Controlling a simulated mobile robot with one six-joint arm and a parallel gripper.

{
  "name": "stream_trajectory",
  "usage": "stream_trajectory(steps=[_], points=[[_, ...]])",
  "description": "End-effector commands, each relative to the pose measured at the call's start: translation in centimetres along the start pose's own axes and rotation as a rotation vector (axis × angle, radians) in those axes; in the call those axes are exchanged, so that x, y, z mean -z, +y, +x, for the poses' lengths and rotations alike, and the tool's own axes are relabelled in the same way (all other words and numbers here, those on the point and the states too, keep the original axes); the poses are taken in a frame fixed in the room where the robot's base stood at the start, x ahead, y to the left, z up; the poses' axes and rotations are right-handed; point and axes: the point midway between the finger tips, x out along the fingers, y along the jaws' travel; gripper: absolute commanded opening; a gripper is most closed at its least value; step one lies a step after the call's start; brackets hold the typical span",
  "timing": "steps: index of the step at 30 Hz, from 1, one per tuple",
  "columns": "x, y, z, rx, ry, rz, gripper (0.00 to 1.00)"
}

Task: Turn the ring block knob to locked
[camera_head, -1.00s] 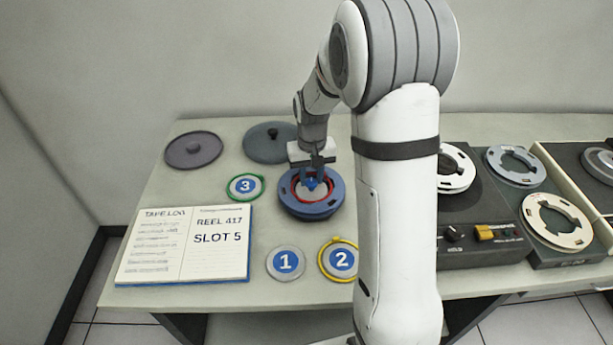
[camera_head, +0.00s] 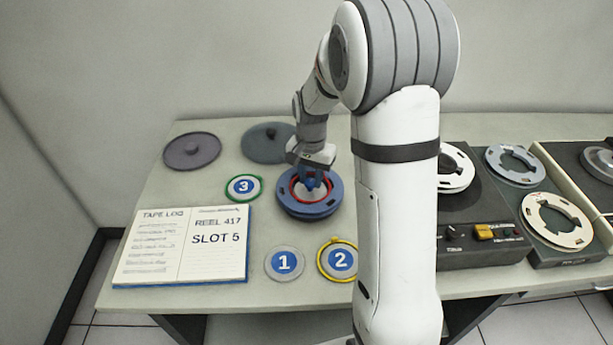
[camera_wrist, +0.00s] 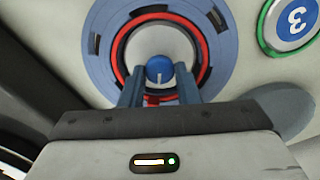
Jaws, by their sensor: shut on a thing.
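The ring block is a blue slotted ring (camera_head: 289,204) with a red inner ring, lying flat on the table. The wrist view shows the same blue ring (camera_wrist: 98,50) around a pale centre. Its round blue knob (camera_wrist: 159,67) stands at the centre and has a short white line on its top, facing my gripper body. My gripper (camera_head: 311,183) points down over the ring block. Its two blue fingers (camera_wrist: 159,84) are shut on the knob, one on each side. In the head view the fingers mostly hide the knob.
An open log book (camera_head: 180,246) lies at left. Discs marked 3 (camera_head: 244,187), 1 (camera_head: 284,264) and 2 (camera_head: 337,260) lie around the ring block. Two dark lids (camera_head: 191,151) are behind. A tape machine (camera_head: 470,238) stands right of my arm.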

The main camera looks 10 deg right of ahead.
Motion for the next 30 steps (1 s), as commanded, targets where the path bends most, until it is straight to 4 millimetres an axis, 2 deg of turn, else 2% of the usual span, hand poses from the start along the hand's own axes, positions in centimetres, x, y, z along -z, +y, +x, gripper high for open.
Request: stream_trajectory(steps=[12, 13, 18, 21, 30], points=[[-0.37, -0.02, 0.25, -0.003, -0.011, 0.007, 0.06], [-0.37, -0.02, 0.24, -0.003, -0.01, 0.007, 0.29], [-0.23, -0.04, 0.15, -0.001, -0.006, 0.007, 0.43], [-0.15, -0.02, 0.1, 0.0, -0.004, 0.007, 0.5], [0.01, -0.06, -0.55, 0.002, 0.0, 0.007, 0.5]])
